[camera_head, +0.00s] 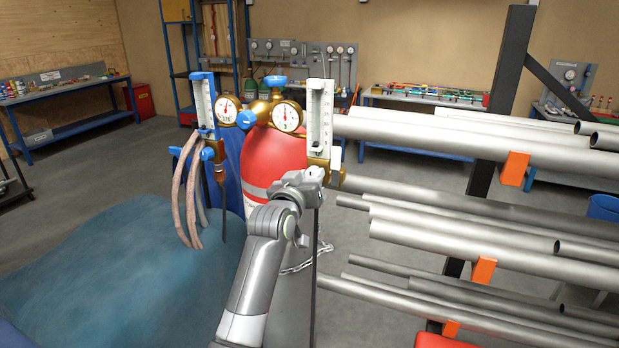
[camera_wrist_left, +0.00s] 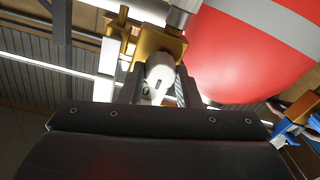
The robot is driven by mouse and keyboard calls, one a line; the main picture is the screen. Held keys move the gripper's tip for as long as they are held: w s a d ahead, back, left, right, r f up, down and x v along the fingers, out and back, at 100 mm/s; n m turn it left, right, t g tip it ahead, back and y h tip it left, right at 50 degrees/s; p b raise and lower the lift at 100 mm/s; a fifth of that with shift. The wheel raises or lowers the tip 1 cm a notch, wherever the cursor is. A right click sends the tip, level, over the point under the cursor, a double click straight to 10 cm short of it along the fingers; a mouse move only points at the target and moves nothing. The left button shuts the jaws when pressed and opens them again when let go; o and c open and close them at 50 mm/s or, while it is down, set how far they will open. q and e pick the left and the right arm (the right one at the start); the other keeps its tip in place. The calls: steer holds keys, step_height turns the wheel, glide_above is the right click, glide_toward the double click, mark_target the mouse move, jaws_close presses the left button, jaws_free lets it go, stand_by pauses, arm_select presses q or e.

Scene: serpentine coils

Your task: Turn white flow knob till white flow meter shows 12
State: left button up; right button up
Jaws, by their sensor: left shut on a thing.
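The white flow meter (camera_head: 320,115) is an upright white-framed tube on a brass fitting, beside the red cylinder (camera_head: 275,165). Its float and scale reading are too small to tell. My left gripper (camera_head: 317,173) is at the foot of this meter, by the brass fitting. In the left wrist view, the white flow knob (camera_wrist_left: 159,76) sits between the two fingers, in front of the brass block (camera_wrist_left: 158,43). The fingers are shut on the knob from both sides. In the head view my gripper hides most of the knob. My right gripper is not in view.
Left of the red cylinder stands a blue flow meter (camera_head: 204,103) with hanging hoses (camera_head: 187,195). Round gauges (camera_head: 286,117) sit near both meters. A rack of steel pipes (camera_head: 450,140) fills the right side, close to my gripper. A blue tarp-like cover (camera_head: 110,260) lies at lower left.

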arm_select(q)
steer(key=shift+f, duration=0.1)
steer(key=m+b, duration=1.6)
steer(key=m, duration=0.3)
steer(key=shift+h, duration=0.4)
steer(key=shift+m, duration=0.3)
steer(key=o, duration=0.6)
steer(key=shift+c, duration=0.2)
steer(key=o, duration=0.4)
steer(key=shift+w, duration=0.2)
steer(key=shift+f, duration=0.1)
steer(key=shift+s, duration=0.1)
